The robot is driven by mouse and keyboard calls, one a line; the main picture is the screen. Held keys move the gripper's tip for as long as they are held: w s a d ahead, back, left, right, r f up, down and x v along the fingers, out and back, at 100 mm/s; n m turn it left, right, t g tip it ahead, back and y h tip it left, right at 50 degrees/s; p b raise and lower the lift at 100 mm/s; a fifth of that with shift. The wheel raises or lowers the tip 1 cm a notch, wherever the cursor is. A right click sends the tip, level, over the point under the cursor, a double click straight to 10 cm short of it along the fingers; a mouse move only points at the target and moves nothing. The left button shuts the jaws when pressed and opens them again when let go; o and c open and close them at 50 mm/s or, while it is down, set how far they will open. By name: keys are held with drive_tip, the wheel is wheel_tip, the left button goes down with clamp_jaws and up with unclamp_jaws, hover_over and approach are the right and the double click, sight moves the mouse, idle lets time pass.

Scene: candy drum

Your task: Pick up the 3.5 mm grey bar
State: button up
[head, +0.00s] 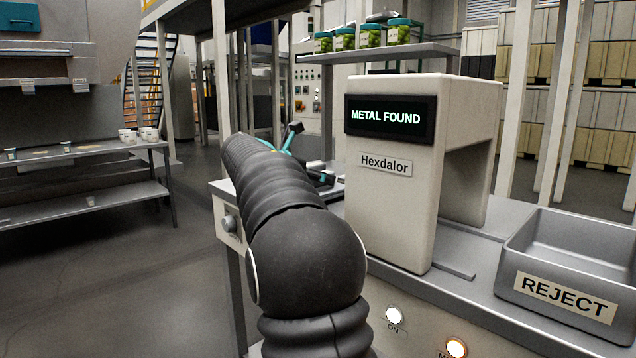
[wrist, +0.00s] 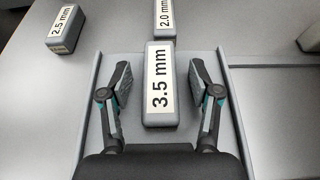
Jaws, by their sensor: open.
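The 3.5 mm grey bar (wrist: 160,110) lies in the wrist view with its label facing up. It sits lengthwise between the two fingers of my gripper (wrist: 160,88). The fingers are open, one on each side of the bar, with a gap showing on both sides. In the head view my gripper (head: 292,140) is partly visible beyond my black arm, which hides most of it and the spot it is over. I cannot make out the bar in the head view.
A 2.5 mm bar (wrist: 67,28) lies at upper left and a 2.0 mm bar (wrist: 165,18) just beyond the 3.5 mm one. Another grey block (wrist: 311,38) is at the right edge. The Hexdalor machine (head: 390,200) reads "METAL FOUND"; a REJECT tray (head: 570,290) is right of it.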

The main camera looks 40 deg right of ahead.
drive_tip(key=shift+d+f, duration=0.1)
drive_tip(key=shift+d, duration=0.15)
clamp_jaws()
